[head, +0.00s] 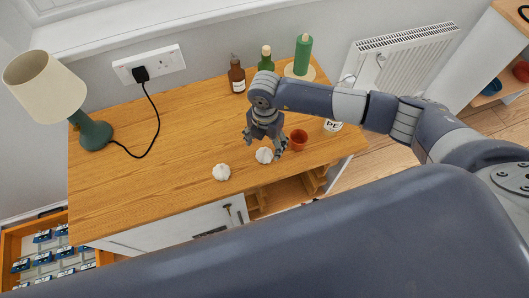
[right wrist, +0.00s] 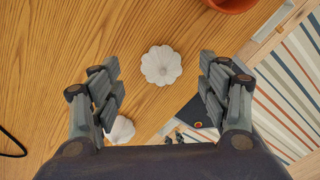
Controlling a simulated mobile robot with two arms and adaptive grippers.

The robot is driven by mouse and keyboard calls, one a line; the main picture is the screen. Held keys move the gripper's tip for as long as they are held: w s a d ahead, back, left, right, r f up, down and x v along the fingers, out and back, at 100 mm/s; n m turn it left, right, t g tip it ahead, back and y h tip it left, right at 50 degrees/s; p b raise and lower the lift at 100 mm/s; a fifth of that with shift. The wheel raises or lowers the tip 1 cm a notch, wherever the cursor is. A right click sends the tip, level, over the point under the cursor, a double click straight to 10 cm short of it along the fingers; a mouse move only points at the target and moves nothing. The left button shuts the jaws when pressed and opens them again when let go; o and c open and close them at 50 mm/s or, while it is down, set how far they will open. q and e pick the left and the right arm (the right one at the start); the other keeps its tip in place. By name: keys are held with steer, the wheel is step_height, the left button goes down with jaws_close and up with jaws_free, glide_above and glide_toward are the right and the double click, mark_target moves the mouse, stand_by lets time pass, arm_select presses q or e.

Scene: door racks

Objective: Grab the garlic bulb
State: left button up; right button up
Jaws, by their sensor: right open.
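A white garlic bulb (head: 264,155) sits on the wooden cabinet top (head: 150,165), near its front edge. A second white bulb (head: 221,172) lies to its left. My right gripper (head: 264,146) is open, pointing down above the first bulb. In the right wrist view this bulb (right wrist: 161,65) shows in the gap between the two open fingers (right wrist: 160,82), touching neither as far as I can see. The second bulb (right wrist: 121,130) shows lower, beside the left finger and partly hidden. My left gripper is in neither view.
A terracotta pot (head: 298,140) stands just right of the gripper. A lamp (head: 92,132) stands at left. The middle-left of the top is clear.

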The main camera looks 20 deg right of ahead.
mark_target(264, 150)
steer(key=shift+s+a+f+p, duration=0.15)
steer(key=shift+f+p, duration=0.15)
steer(key=shift+f, duration=0.9)
steer(key=shift+s+a+f+p, duration=0.15)
steer(key=shift+f+p, duration=0.1)
steer(key=shift+f, duration=0.9)
steer(key=shift+d, duration=0.1)
steer(key=c, duration=1.1)
